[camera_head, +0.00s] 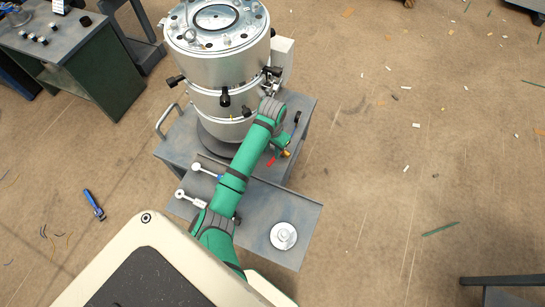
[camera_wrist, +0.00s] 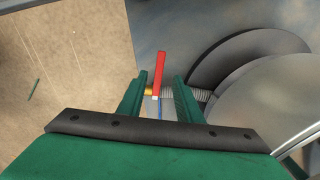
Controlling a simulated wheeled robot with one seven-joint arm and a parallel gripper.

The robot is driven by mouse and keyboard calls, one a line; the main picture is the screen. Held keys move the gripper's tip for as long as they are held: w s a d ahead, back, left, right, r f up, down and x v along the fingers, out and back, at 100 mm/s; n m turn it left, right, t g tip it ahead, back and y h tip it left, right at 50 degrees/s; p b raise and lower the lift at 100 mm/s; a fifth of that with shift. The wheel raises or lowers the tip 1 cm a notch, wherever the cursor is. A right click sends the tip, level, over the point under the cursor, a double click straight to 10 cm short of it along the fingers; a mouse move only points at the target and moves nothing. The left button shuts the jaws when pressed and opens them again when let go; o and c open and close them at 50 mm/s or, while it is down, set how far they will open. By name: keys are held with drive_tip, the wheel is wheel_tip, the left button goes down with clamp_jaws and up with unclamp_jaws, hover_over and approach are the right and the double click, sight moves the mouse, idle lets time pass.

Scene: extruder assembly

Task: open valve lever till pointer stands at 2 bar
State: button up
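The red valve lever (camera_wrist: 160,72) stands nearly upright in the wrist view, on a brass fitting (camera_wrist: 149,92) with a ribbed grey hose or pipe beside it. My gripper (camera_wrist: 160,84) is open, with one green finger on each side of the lever. Gaps show between the lever and both fingers; depth is hard to judge. In the head view, the red lever (camera_head: 271,161) shows low beside my green arm, near the brass fitting (camera_head: 285,153). A small dark round part (camera_head: 297,118) may be the gauge, but no dial face or pointer can be read.
The silver extruder vessel (camera_head: 230,75) stands on a grey cart (camera_head: 310,110) behind the lever. The cart's front shelf (camera_head: 262,241) holds a round metal part (camera_head: 283,236) and two white-ended parts (camera_head: 197,167). Large metal discs (camera_wrist: 265,90) lie close right of my gripper. Open floor lies left.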

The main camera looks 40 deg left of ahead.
sight(272, 160)
wheel_tip(272, 160, down, 6)
drive_tip(key=shift+w+f, duration=0.1)
drive_tip(key=shift+f, duration=0.25)
drive_tip(key=shift+c, duration=0.6)
clamp_jaws()
